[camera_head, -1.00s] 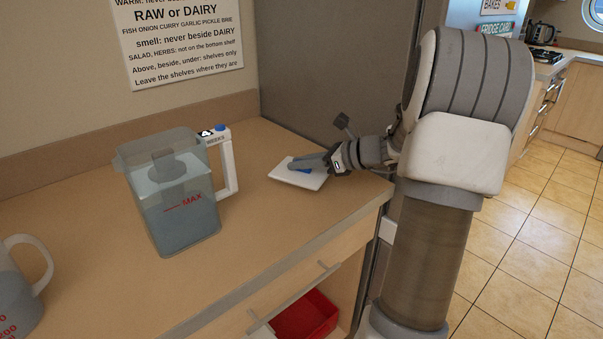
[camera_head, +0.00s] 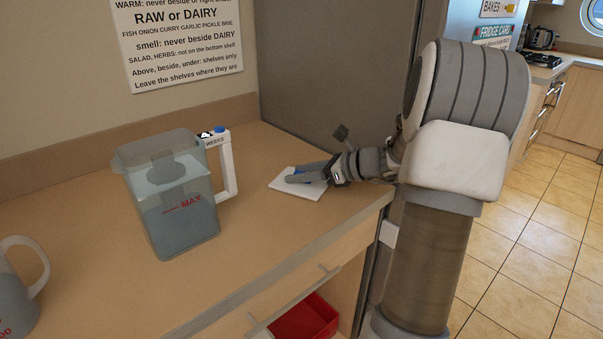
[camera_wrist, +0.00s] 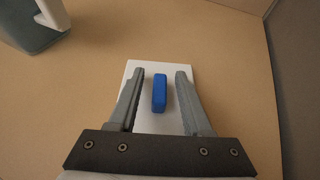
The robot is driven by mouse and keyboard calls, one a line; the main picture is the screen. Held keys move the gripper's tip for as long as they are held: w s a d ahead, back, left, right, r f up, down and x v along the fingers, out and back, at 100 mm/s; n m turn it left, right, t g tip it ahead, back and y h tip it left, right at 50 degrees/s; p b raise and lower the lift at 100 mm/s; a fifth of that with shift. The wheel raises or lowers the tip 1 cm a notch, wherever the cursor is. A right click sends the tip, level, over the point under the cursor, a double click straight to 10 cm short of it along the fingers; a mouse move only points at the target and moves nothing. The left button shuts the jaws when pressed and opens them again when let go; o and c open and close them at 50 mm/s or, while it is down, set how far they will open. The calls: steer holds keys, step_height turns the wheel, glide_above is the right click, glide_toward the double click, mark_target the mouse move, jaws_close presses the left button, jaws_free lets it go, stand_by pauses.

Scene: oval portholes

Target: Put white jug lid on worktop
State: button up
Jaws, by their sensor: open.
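The white jug lid (camera_head: 290,188) lies flat on the worktop (camera_head: 262,228), near its right end. It also shows in the wrist view (camera_wrist: 146,68), with a blue raised handle (camera_wrist: 160,93) on top. My gripper (camera_head: 296,174) is low over the lid. In the wrist view my gripper (camera_wrist: 160,72) is open, with one finger on each side of the blue handle and a gap on both sides. The lid's near part is hidden by the gripper.
A clear jug (camera_head: 180,210) with a white handle and grey contents stands left of the lid. A white measuring jug (camera_head: 18,285) is at the far left. A grey panel (camera_head: 335,80) rises behind the lid. The worktop between jug and lid is clear.

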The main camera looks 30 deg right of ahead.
steer(key=p+v, duration=0.2)
steer(key=v, duration=1)
steer(key=shift+s+r+p, duration=0.1)
steer(key=shift+p, duration=0.25)
